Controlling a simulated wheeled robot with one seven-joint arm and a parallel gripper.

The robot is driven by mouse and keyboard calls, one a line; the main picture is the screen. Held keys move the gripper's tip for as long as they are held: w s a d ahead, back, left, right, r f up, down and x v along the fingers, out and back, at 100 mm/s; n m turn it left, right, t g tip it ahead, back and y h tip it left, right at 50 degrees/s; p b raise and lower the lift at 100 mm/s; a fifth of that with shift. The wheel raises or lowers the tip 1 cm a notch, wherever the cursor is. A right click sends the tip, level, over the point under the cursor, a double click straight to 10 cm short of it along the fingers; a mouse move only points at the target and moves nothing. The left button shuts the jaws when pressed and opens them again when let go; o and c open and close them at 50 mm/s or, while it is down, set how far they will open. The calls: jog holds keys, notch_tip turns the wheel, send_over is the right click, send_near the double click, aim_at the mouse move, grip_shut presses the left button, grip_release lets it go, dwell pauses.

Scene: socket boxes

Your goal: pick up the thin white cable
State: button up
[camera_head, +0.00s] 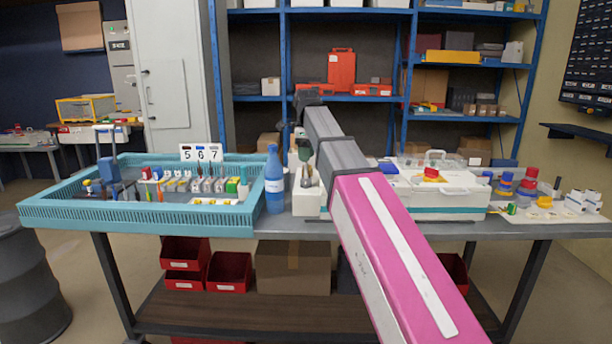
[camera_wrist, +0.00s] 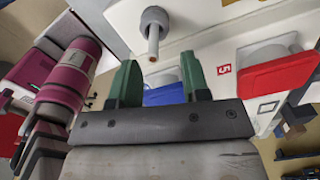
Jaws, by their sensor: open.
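I cannot make out the thin white cable for certain in either view. My gripper (camera_wrist: 160,62) shows in the wrist view with two green fingers apart and nothing held between them. A blue piece (camera_wrist: 164,94) shows behind the gap between the fingers. A grey knob with a pale peg (camera_wrist: 153,28) stands on a white surface just beyond the fingertips. In the head view my pink and grey arm reaches over the table and hides part of the middle, beside a white case (camera_head: 455,190).
A teal tray (camera_head: 130,216) of small parts fills the table's left side. A blue bottle (camera_head: 275,180) stands beside it. Red and blue stacked pieces (camera_head: 527,188) and white blocks (camera_head: 582,202) lie at right. A red piece (camera_wrist: 278,77) is at right in the wrist view.

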aim_at(306, 171)
jog(key=shift+s+a+f, duration=0.1)
jog(key=shift+s+f, duration=0.1)
jog(key=shift+f, duration=1.35)
jog(key=shift+s+a+f, duration=0.1)
jog(key=shift+s+f, duration=0.1)
jog(key=shift+f, duration=1.35)
grip_shut()
